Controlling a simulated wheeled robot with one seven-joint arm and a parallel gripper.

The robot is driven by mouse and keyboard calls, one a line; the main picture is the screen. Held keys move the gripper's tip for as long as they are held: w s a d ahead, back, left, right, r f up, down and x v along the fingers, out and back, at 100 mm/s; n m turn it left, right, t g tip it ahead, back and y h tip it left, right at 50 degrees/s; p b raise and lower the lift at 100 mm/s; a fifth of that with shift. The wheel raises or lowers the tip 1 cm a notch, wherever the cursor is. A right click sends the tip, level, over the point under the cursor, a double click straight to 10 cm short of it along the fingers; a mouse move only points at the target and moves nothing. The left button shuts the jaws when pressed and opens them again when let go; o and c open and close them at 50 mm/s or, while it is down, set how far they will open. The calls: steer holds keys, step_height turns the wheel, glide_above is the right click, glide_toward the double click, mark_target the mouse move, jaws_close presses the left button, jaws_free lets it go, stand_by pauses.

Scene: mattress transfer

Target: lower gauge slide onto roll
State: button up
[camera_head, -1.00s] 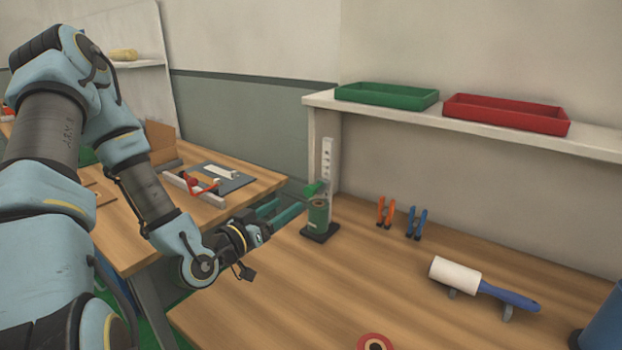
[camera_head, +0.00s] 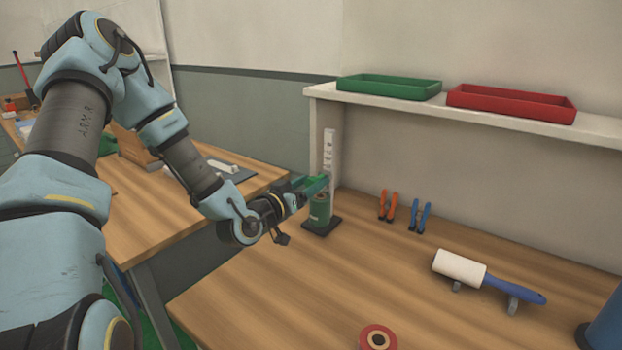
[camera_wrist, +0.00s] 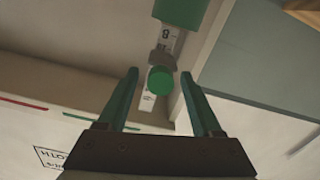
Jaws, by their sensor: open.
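The gauge has a white upright scale post (camera_head: 329,150) on a black base (camera_head: 323,227) near the back left of the bench. A green roll (camera_head: 320,211) stands on the base; it also shows at the top of the wrist view (camera_wrist: 182,10). The slide's round green knob (camera_wrist: 160,82) sits in front of the scale (camera_wrist: 168,40), apart from the roll in the wrist view. My gripper (camera_head: 312,184) is level with the slide, with its open green fingers either side of the knob. I see gaps on both sides. The fingers hide most of the slide in the head view.
Orange pliers (camera_head: 388,205) and blue pliers (camera_head: 420,215) stand right of the gauge. A lint roller (camera_head: 460,268) and a red tape ring (camera_head: 378,338) lie further right and forward. A shelf (camera_head: 480,112) holds green and red trays. The middle bench is clear.

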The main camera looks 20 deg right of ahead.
steer(key=shift+w+d, duration=0.1)
steer(key=shift+d, duration=0.05)
steer(key=c, duration=1.1)
jaws_close()
steer(key=shift+s+d+f, duration=0.1)
steer(key=shift+s+d, duration=0.05)
steer(key=shift+s, duration=0.1)
